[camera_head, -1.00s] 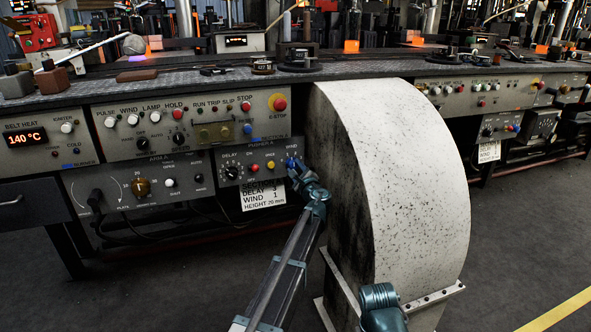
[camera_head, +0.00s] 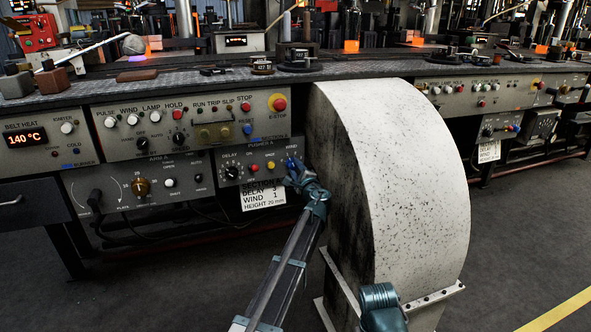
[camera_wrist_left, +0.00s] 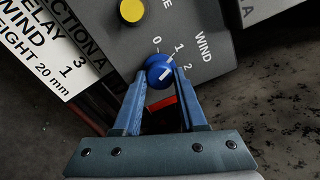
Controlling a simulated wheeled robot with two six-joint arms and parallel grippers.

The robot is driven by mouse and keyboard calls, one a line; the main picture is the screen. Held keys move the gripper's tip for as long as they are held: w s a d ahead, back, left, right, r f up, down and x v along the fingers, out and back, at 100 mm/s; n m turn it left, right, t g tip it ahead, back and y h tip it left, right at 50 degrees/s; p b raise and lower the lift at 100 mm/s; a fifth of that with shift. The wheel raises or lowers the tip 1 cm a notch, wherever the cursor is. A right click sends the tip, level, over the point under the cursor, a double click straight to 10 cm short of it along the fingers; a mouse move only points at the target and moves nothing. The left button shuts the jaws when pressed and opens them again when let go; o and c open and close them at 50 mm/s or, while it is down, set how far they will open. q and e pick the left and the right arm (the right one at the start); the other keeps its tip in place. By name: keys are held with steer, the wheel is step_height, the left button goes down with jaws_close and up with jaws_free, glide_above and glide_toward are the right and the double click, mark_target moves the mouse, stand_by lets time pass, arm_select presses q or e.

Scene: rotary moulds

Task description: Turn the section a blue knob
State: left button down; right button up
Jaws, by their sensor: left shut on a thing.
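The blue knob (camera_wrist_left: 158,70) sits under the WIND label on the grey panel in the left wrist view, beside the marks 0, 1 and 2. In the head view the knob (camera_head: 291,162) is at the right end of the lower panel, partly hidden. My left gripper (camera_wrist_left: 156,78) is shut on the knob, one finger on each side; it also shows in the head view (camera_head: 294,172). My right gripper is not in view.
A section A card (camera_head: 263,197) reads delay 3, wind 1, height 20 mm. Yellow (camera_head: 271,166) and red (camera_head: 254,168) buttons and the delay knob (camera_head: 232,173) sit left of the blue knob. A large pale curved housing (camera_head: 400,180) stands close on the right.

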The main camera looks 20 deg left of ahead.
arm_select(q)
steer(key=shift+c, duration=2.3)
jaws_free()
steer(key=v, duration=1.3)
steer(key=shift+s+d, duration=0.25)
steer(key=shift+s, duration=0.1)
